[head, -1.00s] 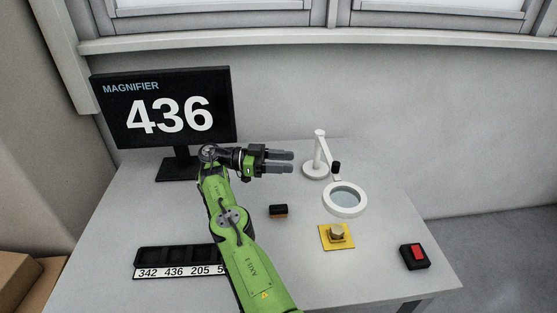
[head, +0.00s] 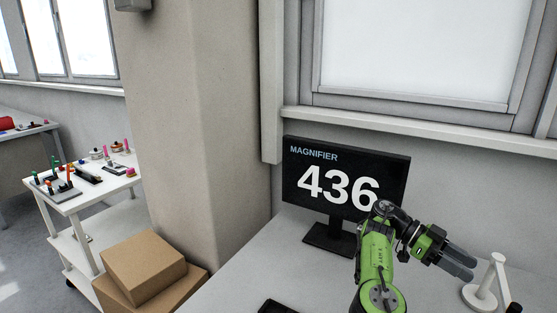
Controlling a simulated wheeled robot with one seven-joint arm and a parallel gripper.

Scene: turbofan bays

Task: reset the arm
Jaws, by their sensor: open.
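My gripper (head: 459,263) is at the lower right of the head view, at the end of my green arm. Its two grey fingers are apart and nothing shows between them. It is above the table (head: 250,274), in front of and to the right of the monitor. The monitor (head: 300,180) reads "MAGNIFIER 436". My arm covers the monitor's lower right corner. The white magnifier stand (head: 497,270) is just right of my fingertips, partly cut off by the frame edge.
A dark tray (head: 277,306) shows at the bottom edge. Cardboard boxes (head: 145,266) stand left of the table, beside a wide pillar (head: 195,120). A white cart (head: 85,200) with several small coloured parts stands at the far left. The window wall is behind the table.

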